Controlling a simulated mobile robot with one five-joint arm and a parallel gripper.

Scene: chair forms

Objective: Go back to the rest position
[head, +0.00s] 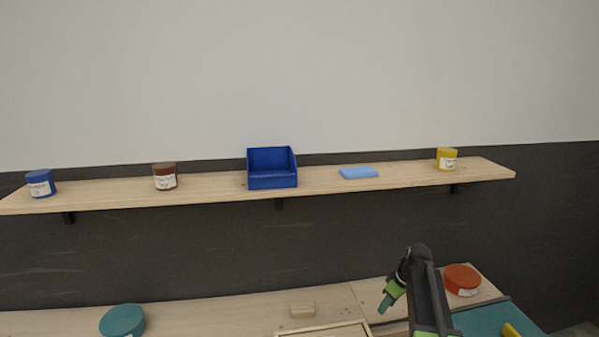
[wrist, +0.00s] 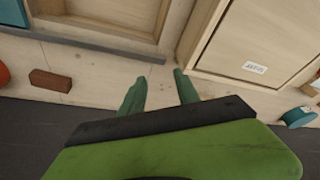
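No held object shows in either view.
A small wooden block (head: 303,310), a framed tray (head: 345,331), a teal tub (head: 122,320) and a red tub (head: 462,279) are on the bench. The upper shelf (head: 215,187) holds a blue bin (head: 272,180), a light-blue pad (head: 359,172) and jars.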

